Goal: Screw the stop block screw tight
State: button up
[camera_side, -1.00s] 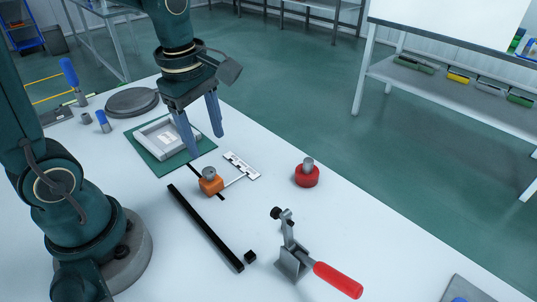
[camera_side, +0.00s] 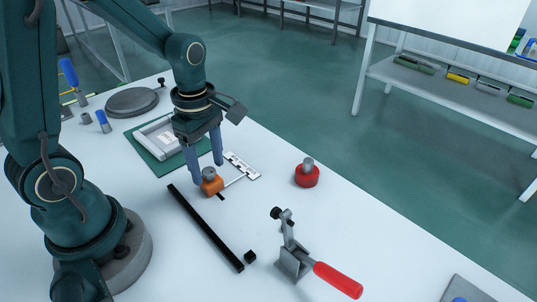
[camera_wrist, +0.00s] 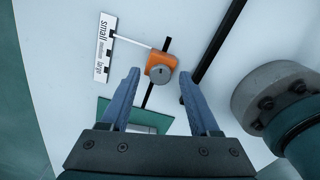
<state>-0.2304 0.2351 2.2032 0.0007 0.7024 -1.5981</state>
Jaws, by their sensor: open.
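The orange stop block (camera_side: 212,187) sits on the white table over a thin black slot, with a grey knurled screw (camera_side: 208,173) on its top. In the wrist view the stop block (camera_wrist: 161,62) and the slotted screw head (camera_wrist: 160,75) lie ahead of the fingertips, roughly centred between them. My gripper (camera_side: 207,174) is open, its two blue-grey fingers pointing down at the block. The wrist view shows my gripper (camera_wrist: 158,85) with nothing between its fingers. A thin pointer runs from the block to the small/large scale (camera_side: 242,165).
A long black bar (camera_side: 205,228) lies in front of the block. A red knob-topped piece (camera_side: 307,176) and a red-handled toggle clamp (camera_side: 293,258) stand to the right. A grey frame on a green mat (camera_side: 147,153) lies behind my gripper.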

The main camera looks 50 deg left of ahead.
grip_shut()
jog(key=shift+m, duration=0.3)
